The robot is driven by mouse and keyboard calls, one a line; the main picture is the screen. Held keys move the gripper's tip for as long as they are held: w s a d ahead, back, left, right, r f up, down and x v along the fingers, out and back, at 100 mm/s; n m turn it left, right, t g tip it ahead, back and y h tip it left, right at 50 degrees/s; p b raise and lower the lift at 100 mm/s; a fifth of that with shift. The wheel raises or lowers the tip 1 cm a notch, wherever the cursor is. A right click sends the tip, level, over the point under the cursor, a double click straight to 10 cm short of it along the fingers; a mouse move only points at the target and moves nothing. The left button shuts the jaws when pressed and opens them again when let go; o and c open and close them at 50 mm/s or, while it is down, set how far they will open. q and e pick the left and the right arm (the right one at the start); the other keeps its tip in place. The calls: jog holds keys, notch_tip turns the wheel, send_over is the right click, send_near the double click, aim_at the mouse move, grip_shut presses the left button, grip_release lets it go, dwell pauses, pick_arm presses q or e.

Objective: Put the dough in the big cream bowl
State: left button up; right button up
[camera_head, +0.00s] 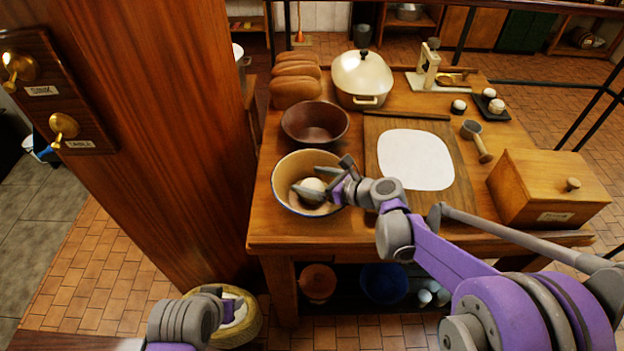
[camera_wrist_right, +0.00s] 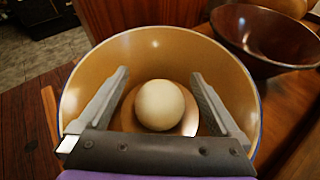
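The big cream bowl (camera_head: 290,168) with a dark blue rim stands near the table's front left. A round pale dough ball (camera_head: 313,190) is inside it; the right wrist view shows the ball (camera_wrist_right: 160,105) low in the bowl (camera_wrist_right: 160,50), seemingly on its bottom. My right gripper (camera_head: 303,180) reaches into the bowl from the right. Its fingers are apart, one on each side of the ball, with visible gaps in the right wrist view (camera_wrist_right: 160,95). My left gripper (camera_head: 228,303) is low at the front left, by a basket; its finger opening is unclear.
A dark brown bowl (camera_head: 315,125) stands just behind the cream bowl. Loaves (camera_head: 295,88) and a cream lidded pot (camera_head: 362,75) are at the back. A flat white dough sheet (camera_head: 415,158) lies on a board to the right. A wooden box (camera_head: 545,185) stands at the right edge.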

jog(key=shift+r, duration=0.1)
jog(key=shift+r+p, duration=0.35)
jog(key=shift+p, duration=0.05)
jog(key=shift+s+d+r+p, duration=0.15)
jog(key=shift+r+p, duration=0.15)
jog(key=shift+r, duration=0.15)
jog(key=v, duration=1.1)
jog(key=s+d+f+n+g+h, duration=0.1)
jog(key=s+d+f+n+h, duration=0.2)
jog(key=s+n, duration=0.4)
jog(key=s+d+f+n+g+h, duration=0.1)
jog(key=s+d+f+n+h, duration=0.2)
jog(key=s+n, duration=0.5)
jog(key=s+d+f+n+g+h, duration=0.1)
jog(key=s+d+f+n+h, duration=0.2)
jog(key=s+n, duration=0.4)
jog(key=n+h, duration=0.1)
jog(key=n, duration=0.3)
jog(key=shift+s+h, duration=0.4)
